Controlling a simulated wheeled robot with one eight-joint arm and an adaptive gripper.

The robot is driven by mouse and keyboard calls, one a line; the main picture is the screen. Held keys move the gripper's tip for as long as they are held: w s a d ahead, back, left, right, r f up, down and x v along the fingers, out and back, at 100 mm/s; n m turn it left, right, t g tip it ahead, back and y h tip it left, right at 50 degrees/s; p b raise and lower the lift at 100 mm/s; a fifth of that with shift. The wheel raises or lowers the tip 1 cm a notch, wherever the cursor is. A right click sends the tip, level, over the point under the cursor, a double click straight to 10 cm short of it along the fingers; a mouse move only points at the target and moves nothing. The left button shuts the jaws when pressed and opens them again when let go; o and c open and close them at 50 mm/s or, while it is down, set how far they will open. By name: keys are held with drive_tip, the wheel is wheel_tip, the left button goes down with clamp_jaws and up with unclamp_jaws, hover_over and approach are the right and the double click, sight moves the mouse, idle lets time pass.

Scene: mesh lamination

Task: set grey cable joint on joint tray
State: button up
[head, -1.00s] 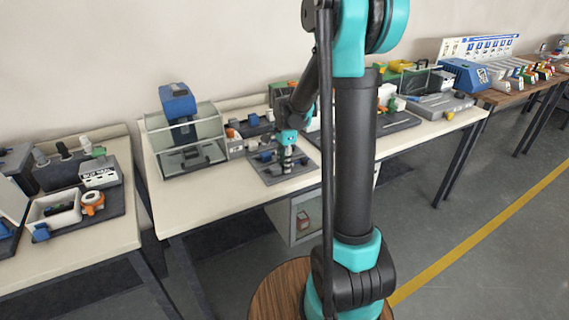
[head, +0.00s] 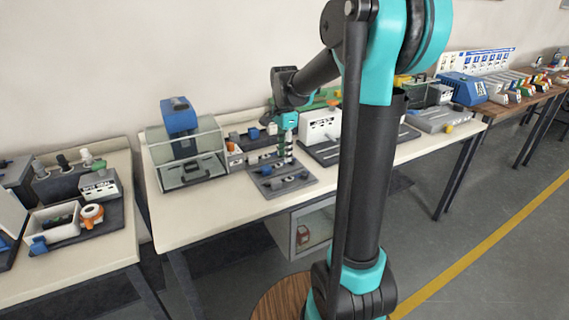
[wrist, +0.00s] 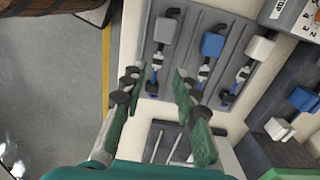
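In the wrist view a grey tray (wrist: 188,50) holds three cable joints lying side by side in rows. Each has a thin dark and blue lead. My gripper (wrist: 158,86) is open and empty, its green fingers spread wide near the tray's near edge, over the left and middle leads. In the head view the tray (head: 268,192) lies on the bench and my gripper (head: 287,158) hangs above its back edge.
A dark tray (wrist: 262,150) with blue and white blocks lies at the right in the wrist view. In the head view a clear-sided machine (head: 185,150) stands left of the tray and a white box (head: 318,125) behind right. The bench front (head: 225,203) is bare.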

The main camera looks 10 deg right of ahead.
drive_tip(key=s+d+f+n+t, duration=0.2)
drive_tip(key=s+f+n, duration=0.4)
drive_tip(key=s, duration=0.5)
drive_tip(key=s+d+f+n+t, duration=0.2)
drive_tip(key=s+f+n, duration=0.4)
drive_tip(key=s, duration=0.5)
drive_tip(key=shift+n, duration=1.2)
